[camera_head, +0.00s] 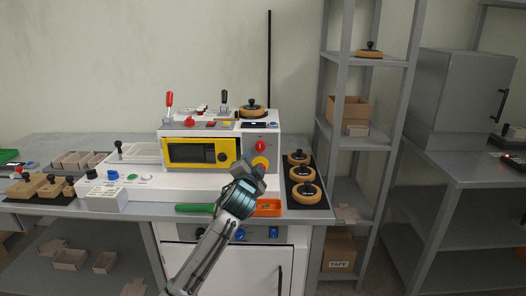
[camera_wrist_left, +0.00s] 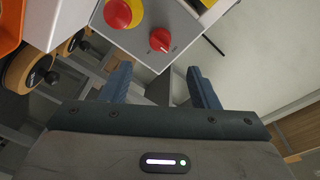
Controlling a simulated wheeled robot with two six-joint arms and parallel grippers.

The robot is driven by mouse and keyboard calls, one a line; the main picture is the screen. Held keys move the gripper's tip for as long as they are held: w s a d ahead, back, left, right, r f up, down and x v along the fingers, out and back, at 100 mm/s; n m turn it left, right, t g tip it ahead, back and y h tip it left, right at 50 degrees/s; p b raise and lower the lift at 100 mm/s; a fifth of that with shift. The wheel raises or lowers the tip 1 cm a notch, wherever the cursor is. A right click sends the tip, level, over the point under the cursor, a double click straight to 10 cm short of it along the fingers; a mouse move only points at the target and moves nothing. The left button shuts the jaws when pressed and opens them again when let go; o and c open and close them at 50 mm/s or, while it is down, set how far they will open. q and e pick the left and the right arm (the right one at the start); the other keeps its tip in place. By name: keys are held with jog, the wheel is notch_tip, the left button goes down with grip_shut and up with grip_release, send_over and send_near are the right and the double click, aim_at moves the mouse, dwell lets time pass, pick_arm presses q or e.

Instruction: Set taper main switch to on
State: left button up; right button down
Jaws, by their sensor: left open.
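The red rotary knob that appears to be the taper main switch (camera_head: 261,146) is on the right part of the white machine's front. In the left wrist view the red knob (camera_wrist_left: 161,39) sits on a grey panel with small marks around it, too small to read. Beside it is a red mushroom button on a yellow plate (camera_wrist_left: 118,13), whose yellow part (camera_head: 260,162) shows behind my gripper in the head view. My left gripper (camera_head: 257,178) is open and empty in front of the panel, below the knob. Its fingers (camera_wrist_left: 160,84) are apart and touch nothing visible.
Round wooden pieces with black knobs (camera_head: 305,193) stand on a dark mat to the right. An orange tray (camera_head: 269,208) and a green handle (camera_head: 195,208) lie near the table's front edge. A grey shelf (camera_head: 330,120) stands farther right. A yellow-framed window (camera_head: 200,152) is left of the panel.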

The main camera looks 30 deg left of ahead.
aim_at(259, 149)
pick_arm(q)
jog(key=x, duration=1)
jog(key=shift+w+a+p, duration=0.15)
jog(key=shift+w+p, duration=0.2)
jog(key=shift+p, duration=0.05)
pick_arm(e)
jog(key=f, duration=0.2)
jog(key=shift+s+d+f, duration=0.15)
jog(key=shift+s+f, duration=0.2)
jog(key=shift+s, duration=0.05)
pick_arm(q)
jog(key=c, duration=1)
